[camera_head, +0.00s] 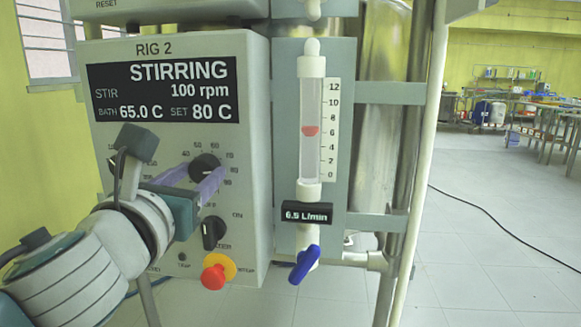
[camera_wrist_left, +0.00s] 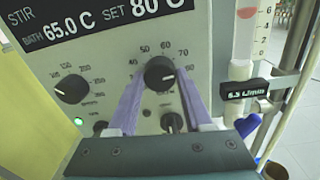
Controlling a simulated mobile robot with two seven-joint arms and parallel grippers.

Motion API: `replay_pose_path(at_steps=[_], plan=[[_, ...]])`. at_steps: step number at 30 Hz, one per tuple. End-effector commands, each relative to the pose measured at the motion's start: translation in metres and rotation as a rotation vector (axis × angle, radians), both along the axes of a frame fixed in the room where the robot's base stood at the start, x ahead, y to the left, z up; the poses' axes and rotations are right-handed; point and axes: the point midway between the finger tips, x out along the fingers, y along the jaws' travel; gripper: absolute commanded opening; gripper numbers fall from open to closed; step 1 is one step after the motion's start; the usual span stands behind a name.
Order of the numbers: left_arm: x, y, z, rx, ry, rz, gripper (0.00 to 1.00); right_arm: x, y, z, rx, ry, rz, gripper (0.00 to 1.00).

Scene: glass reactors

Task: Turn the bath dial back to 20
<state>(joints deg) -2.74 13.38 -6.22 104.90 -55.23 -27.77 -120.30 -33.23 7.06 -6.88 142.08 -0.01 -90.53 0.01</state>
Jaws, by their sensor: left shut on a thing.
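The bath dial (camera_head: 205,166) is a black round knob with a printed scale on the grey front of RIG 2. It also shows in the left wrist view (camera_wrist_left: 160,72), with the numbers 40 to 70 readable around its top. My left gripper (camera_head: 204,178) comes in from the lower left with purple fingers, which also show in the left wrist view (camera_wrist_left: 160,82). The fingers are shut on the dial, one on each side. The display (camera_head: 165,92) reads STIRRING, 100 rpm, BATH 65.0 C and SET 80 C. My right gripper is not in view.
A second black knob (camera_wrist_left: 72,89) sits left of the dial. Below are a black switch (camera_head: 213,233) and a red stop button (camera_head: 213,277) on yellow. A glass flow meter (camera_head: 312,130) with a blue valve handle (camera_head: 304,264) stands close on the right.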

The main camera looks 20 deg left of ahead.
Motion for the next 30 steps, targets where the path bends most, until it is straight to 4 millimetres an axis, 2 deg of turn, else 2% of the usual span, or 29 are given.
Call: replay_pose_path(at_steps=[30], plan=[[-0.001,0.002,0.002,-0.934,-0.224,0.002,0.0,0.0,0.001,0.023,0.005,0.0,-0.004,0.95]])
